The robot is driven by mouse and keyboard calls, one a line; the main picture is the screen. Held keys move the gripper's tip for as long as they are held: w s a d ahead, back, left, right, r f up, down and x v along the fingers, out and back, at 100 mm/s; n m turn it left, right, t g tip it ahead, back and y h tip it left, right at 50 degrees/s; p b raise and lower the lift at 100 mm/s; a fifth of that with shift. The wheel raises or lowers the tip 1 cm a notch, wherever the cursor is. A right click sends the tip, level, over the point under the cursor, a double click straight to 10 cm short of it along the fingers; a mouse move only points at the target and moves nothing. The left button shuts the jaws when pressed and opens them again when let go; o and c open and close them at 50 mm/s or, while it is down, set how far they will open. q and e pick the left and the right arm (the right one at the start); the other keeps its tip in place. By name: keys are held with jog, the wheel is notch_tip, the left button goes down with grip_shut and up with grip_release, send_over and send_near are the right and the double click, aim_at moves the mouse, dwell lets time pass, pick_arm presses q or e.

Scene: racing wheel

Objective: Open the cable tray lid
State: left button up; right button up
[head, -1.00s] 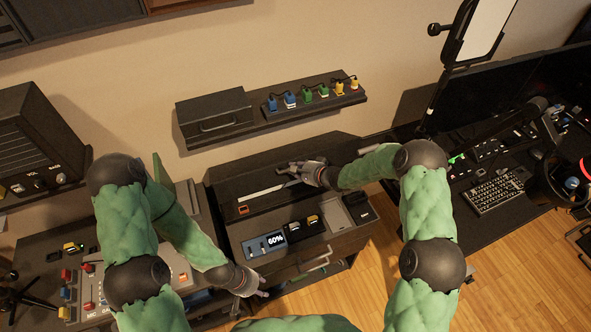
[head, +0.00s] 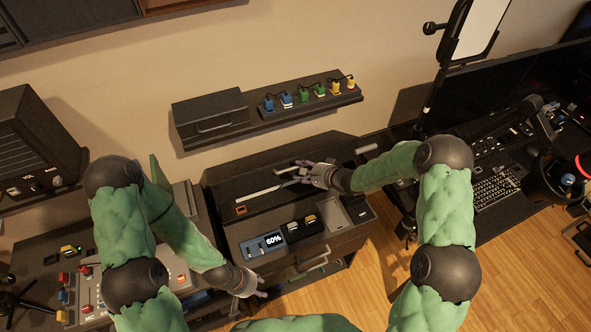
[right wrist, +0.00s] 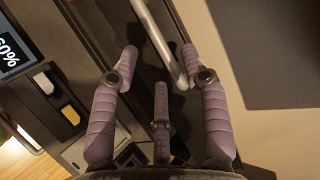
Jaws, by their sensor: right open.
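A dark sloped panel, apparently the cable tray lid (head: 240,181), lies at the back of the central console and looks closed. A long silver bar handle (head: 258,193) runs along it. My right gripper (head: 297,170) is over the right end of this bar. In the right wrist view, my right gripper (right wrist: 160,75) is open, with the bar (right wrist: 155,38) and its bent end between its spread fingers; contact cannot be told. My left gripper (head: 264,289) hangs low in front of the console, away from the lid; its opening is unclear.
The console front carries a 60% display (head: 263,243), small switches and a front handle (head: 312,264). Above is a wall shelf with a black box (head: 210,119) and several coloured plugs (head: 305,96). A keyboard (head: 494,187) and monitors stand right.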

jog(key=v, duration=0.6)
